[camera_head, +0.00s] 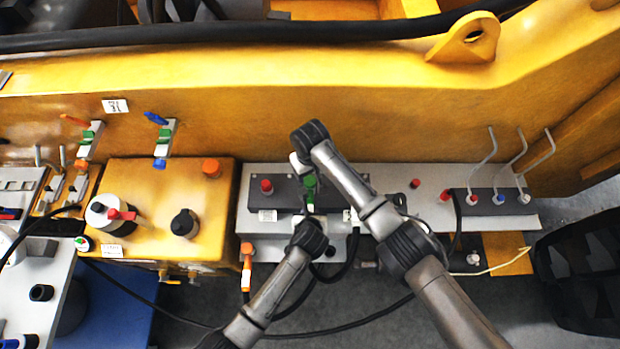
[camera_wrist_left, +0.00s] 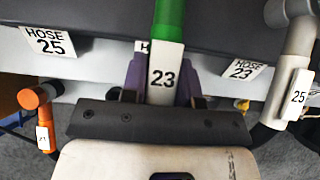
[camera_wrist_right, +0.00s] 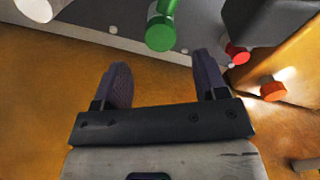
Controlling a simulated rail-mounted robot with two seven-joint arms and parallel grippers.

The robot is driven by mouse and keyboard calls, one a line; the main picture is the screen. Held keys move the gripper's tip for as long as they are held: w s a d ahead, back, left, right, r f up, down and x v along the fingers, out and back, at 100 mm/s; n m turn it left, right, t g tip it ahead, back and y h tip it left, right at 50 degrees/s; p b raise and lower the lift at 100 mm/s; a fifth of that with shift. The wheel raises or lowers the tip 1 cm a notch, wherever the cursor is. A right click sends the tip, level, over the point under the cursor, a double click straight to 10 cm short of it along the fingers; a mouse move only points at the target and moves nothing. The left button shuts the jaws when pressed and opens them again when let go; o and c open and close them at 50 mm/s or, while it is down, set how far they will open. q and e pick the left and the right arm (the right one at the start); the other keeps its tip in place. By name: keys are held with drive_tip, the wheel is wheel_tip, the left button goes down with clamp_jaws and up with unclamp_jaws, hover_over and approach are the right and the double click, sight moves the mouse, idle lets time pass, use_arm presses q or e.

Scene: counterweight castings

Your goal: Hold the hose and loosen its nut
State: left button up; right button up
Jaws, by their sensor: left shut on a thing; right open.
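A hose end with a white sleeve tagged 23 (camera_wrist_left: 163,75) stands between my left gripper's purple fingers (camera_wrist_left: 163,88) in the left wrist view, and they are shut on it. Its green nut (camera_head: 310,181) sits above the sleeve at the grey manifold block (camera_head: 340,190), and its lower part shows in the left wrist view (camera_wrist_left: 170,16). My right gripper (camera_head: 303,168) is at the nut's upper left in the head view. In the right wrist view its open fingers (camera_wrist_right: 163,78) have nothing between them, and the nut (camera_wrist_right: 160,33) lies beyond the fingertips, apart from them.
A red cap (camera_head: 266,186) sits left of the nut. Plates reading HOSE 25 (camera_wrist_left: 50,42) and HOSE 23 (camera_wrist_left: 243,70) flank the held hose. An orange-ended hose (camera_head: 246,268) hangs at left. Another hose tagged 25 (camera_wrist_left: 298,95) is at right. A yellow wall (camera_head: 250,120) stands behind.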

sight(310, 180)
drive_tip(key=shift+f, duration=3)
drive_tip(key=shift+c, duration=0.2)
drive_tip(key=c, duration=0.9)
